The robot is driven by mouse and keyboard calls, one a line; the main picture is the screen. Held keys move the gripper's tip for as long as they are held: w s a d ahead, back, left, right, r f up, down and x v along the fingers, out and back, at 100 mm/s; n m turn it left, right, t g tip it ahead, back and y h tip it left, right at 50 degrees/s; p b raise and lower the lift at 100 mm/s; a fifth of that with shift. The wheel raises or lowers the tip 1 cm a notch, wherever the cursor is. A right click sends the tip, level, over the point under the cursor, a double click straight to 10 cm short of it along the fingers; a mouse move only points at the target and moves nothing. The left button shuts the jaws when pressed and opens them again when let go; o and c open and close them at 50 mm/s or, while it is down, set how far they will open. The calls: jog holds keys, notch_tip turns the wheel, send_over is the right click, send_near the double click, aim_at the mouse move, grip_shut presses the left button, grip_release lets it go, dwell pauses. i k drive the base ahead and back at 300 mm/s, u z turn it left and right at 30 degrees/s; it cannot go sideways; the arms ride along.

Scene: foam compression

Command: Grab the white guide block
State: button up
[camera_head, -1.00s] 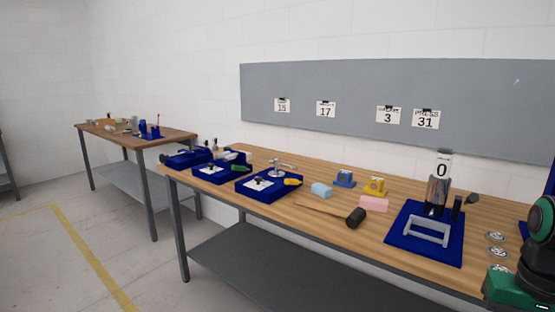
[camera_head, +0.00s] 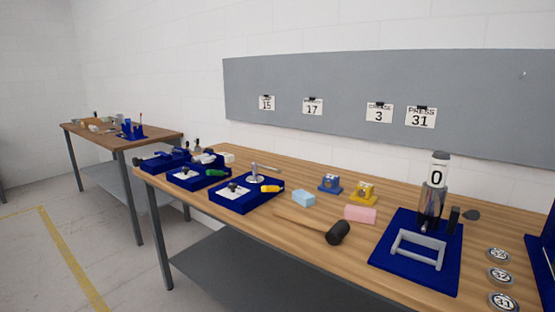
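I cannot single out the white guide block for certain. A small whitish block (camera_head: 228,157) lies at the back left of the long workbench, behind the blue trays. Other small white pieces (camera_head: 204,158) lie just left of it, too small to tell apart. Two blue trays hold white plates with dark knobs, the left tray (camera_head: 183,187) and the right tray (camera_head: 222,205). My gripper is not in view, and no part of my arm shows.
On the workbench (camera_head: 290,240) are a light blue block (camera_head: 303,198), a pink block (camera_head: 360,214), a black-headed mallet (camera_head: 337,233), blue (camera_head: 330,183) and yellow (camera_head: 363,192) holders, and a press on a blue mat (camera_head: 395,270). Round numbered discs (camera_head: 500,276) lie at right. Floor is clear at left.

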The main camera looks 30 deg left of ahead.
aim_at(229, 157)
jog(key=z, duration=0.2)
jog(key=k, duration=0.5)
jog(key=u, duration=2.55)
jog(key=i, duration=2.3)
